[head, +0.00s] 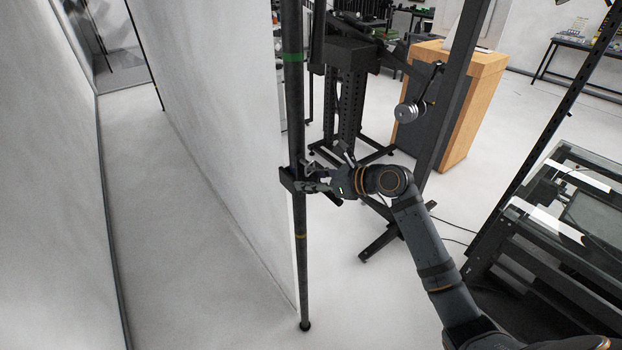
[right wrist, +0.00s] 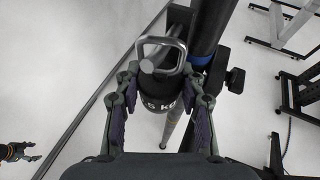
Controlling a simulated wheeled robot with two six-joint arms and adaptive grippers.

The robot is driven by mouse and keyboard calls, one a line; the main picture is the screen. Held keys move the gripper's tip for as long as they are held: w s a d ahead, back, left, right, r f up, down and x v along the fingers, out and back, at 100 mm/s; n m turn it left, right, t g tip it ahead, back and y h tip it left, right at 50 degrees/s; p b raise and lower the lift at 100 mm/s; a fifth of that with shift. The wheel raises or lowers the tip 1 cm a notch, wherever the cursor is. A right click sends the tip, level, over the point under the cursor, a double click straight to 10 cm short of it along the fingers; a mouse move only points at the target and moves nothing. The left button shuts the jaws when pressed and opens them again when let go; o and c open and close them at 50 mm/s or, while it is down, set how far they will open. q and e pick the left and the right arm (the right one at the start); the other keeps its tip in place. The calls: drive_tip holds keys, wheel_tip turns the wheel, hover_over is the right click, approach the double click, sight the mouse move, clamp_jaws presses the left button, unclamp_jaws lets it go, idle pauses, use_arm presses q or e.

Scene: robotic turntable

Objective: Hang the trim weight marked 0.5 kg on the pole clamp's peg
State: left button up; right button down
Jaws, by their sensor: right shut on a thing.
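The dark pole (head: 296,120) stands upright beside the white wall panel. The pole clamp (head: 290,180) sits partway up it, and its dark body also shows in the right wrist view (right wrist: 207,62). My right gripper (head: 318,183) is at the clamp. In the right wrist view its fingers (right wrist: 160,95) are shut on a dark trim weight (right wrist: 156,91) whose white marking shows partly as "5 KG". The weight's metal loop handle (right wrist: 161,42) is up at the peg (right wrist: 160,62); I cannot tell whether it rests on it. My left gripper (right wrist: 20,152) shows small at the lower left.
A black stand (head: 350,100) with a silver weight on an arm (head: 406,112) stands behind the pole. A wooden cabinet (head: 470,90) is farther back. A dark glass-topped frame (head: 570,190) is at right. Open floor lies in front.

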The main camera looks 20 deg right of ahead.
idle(0.4)
drive_tip(key=c, duration=1)
unclamp_jaws()
drive_tip(key=shift+o, duration=1.4)
drive_tip(key=shift+w+a, duration=0.1)
drive_tip(key=shift+f, duration=0.1)
drive_tip(key=shift+s+d, duration=0.25)
drive_tip(key=shift+d, duration=0.1)
drive_tip(key=v, duration=0.6)
drive_tip(key=shift+s+d+r, duration=0.2)
drive_tip(key=shift+s+r, duration=0.05)
drive_tip(key=shift+r, duration=0.1)
